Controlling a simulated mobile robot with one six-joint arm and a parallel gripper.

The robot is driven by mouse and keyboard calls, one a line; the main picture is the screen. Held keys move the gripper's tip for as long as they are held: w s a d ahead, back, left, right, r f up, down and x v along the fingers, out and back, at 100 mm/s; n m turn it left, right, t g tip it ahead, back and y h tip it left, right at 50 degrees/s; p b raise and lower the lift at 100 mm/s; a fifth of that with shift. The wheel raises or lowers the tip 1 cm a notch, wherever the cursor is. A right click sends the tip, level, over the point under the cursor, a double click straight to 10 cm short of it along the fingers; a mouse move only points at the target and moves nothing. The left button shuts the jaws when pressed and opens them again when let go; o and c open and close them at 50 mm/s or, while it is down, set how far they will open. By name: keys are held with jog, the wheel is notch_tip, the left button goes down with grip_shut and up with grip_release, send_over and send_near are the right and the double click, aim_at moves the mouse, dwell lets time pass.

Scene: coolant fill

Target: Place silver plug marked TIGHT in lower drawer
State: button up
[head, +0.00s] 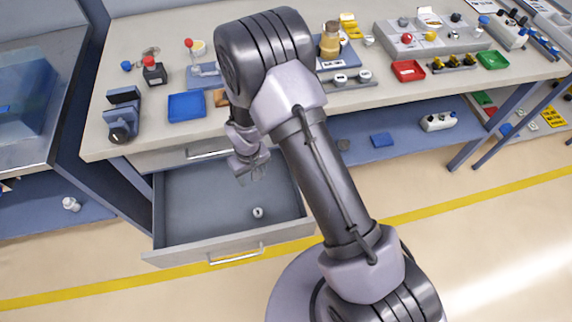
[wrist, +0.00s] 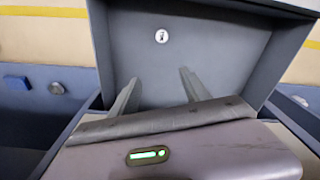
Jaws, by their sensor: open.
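The lower drawer (head: 190,238) is pulled open below the bench, and its grey inside also fills much of the wrist view (wrist: 215,52). A small silver plug (head: 258,212) lies on the drawer floor near its front. In the wrist view the plug (wrist: 161,36) shows a dark mark on its pale top, too small to read. My gripper (head: 252,178) is over the drawer, behind the plug and apart from it. In the wrist view my gripper's fingers (wrist: 158,88) are spread with nothing between them.
An upper drawer with a handle (head: 208,153) sits shut just above the open one. The bench top holds a blue tray (head: 187,106), a red tray (head: 408,70), a green tray (head: 492,60) and a black clamp-like block (head: 123,115). The floor in front is clear.

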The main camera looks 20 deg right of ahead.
jog(key=s+d+r+m+t+y, duration=0.1)
jog(key=s+d+r+m, duration=0.15)
jog(key=r, duration=1.15)
jog(key=s+d+r+m+t, duration=0.1)
jog(key=s+d+r+m, duration=0.15)
jog(key=r, duration=1.05)
jog(key=s+d+r+m+t, duration=0.2)
jog(key=s+d+r+t, duration=0.1)
jog(key=s+r, duration=0.8)
jog(key=s, duration=0.4)
jog(key=shift+s+m+y, duration=0.4)
